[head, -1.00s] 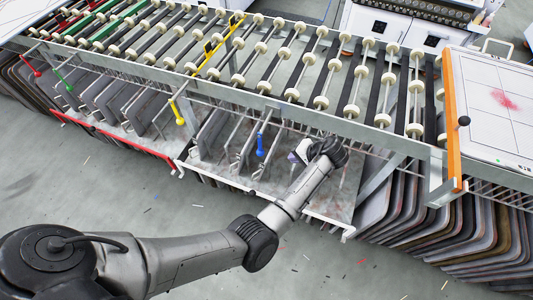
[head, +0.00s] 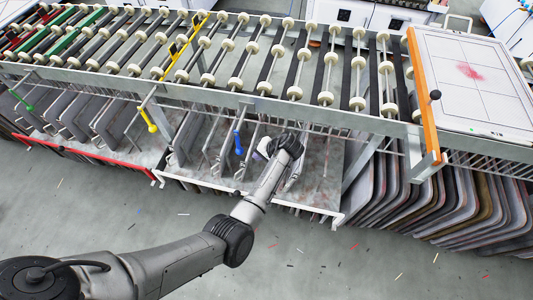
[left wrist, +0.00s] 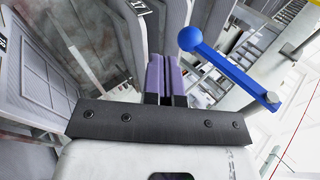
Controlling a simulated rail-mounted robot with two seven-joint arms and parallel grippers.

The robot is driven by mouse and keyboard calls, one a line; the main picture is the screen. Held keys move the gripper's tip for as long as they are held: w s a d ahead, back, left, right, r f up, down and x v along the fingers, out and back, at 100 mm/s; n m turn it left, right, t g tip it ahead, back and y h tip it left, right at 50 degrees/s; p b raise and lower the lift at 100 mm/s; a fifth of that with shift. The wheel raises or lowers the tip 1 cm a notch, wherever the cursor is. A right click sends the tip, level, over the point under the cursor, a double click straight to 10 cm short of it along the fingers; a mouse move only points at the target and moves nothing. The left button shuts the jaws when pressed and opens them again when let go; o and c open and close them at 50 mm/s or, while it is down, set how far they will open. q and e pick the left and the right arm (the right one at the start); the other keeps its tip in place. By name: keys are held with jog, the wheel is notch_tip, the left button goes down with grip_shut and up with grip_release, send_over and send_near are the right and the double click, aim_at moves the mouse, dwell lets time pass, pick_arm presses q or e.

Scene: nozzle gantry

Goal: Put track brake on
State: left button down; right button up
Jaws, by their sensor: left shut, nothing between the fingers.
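A blue lever (head: 238,143) with a ball end hangs under the front rail of the roller track (head: 320,97). In the left wrist view the blue lever (left wrist: 228,68) runs from its ball, just right of the fingers, down to a pivot at the right. My left gripper (left wrist: 165,62) is shut and empty, its purple fingers side by side. They look close to the ball, but I cannot tell whether they touch it. In the head view my wrist is right of the blue lever and hides most of the fingers. My right gripper is out of view.
A black knob (head: 435,95) stands by the orange bar (head: 424,100) at the right. Grey panels (head: 470,195) stand in racks below. The floor in front is clear except for small scraps.

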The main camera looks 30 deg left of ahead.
pick_arm(q)
jog(key=shift+s+a+f, duration=0.1)
jog(key=shift+a+f, duration=0.15)
jog(key=shift+a, duration=0.5)
jog(key=shift+s+a+f, duration=0.1)
jog(key=shift+a+f, duration=0.1)
jog(key=shift+a, duration=0.5)
jog(key=shift+s+a+f, duration=0.1)
jog(key=shift+a+f, duration=0.15)
jog(key=shift+a, duration=0.5)
